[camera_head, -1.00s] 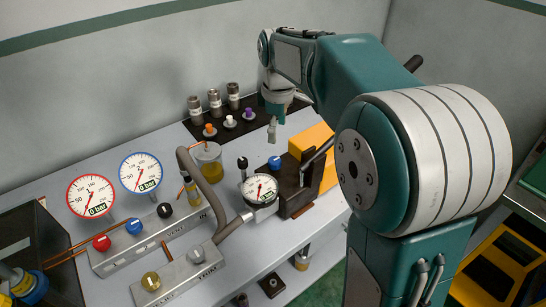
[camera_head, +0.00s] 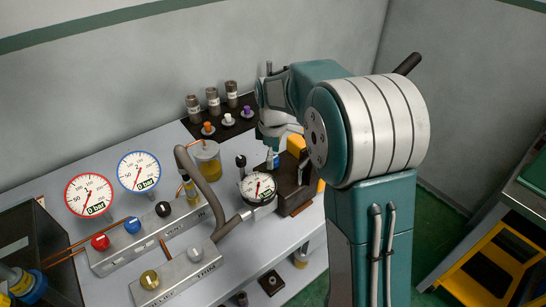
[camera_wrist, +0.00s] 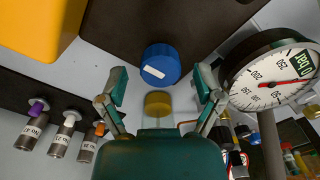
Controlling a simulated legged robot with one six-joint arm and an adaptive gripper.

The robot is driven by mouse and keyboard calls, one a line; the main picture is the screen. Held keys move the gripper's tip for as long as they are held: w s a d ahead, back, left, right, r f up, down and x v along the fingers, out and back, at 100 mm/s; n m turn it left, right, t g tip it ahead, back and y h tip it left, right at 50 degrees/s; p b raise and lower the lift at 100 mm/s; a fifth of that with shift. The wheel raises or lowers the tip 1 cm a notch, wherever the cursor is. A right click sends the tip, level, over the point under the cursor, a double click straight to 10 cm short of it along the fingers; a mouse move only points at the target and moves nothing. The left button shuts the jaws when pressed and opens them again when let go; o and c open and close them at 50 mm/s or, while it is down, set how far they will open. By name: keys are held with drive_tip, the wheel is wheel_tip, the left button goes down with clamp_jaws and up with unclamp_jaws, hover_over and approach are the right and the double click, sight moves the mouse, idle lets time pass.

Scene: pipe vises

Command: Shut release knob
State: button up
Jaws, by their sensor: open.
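My gripper (camera_wrist: 160,84) is open and empty, with one finger to each side just below the knob in the picture. No contact shows. In the head view my gripper (camera_head: 272,150) is above the dark pump block (camera_head: 296,192), and the knob is mostly hidden there. The pump's white dial gauge (camera_head: 258,187) is left of the block; it also shows in the wrist view (camera_wrist: 272,76).
A black-topped lever (camera_head: 240,162) stands beside the gauge. An orange-yellow block (camera_head: 296,144) is behind the pump. Several metal fittings (camera_head: 213,101) stand on a black mat. A yellow jar (camera_head: 208,163), a grey hose (camera_head: 207,190) and two valve manifolds are to the left.

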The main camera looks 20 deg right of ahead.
drive_tip(key=shift+f, duration=0.3)
drive_tip(key=c, duration=1.2)
drive_tip(key=shift+o, duration=0.2)
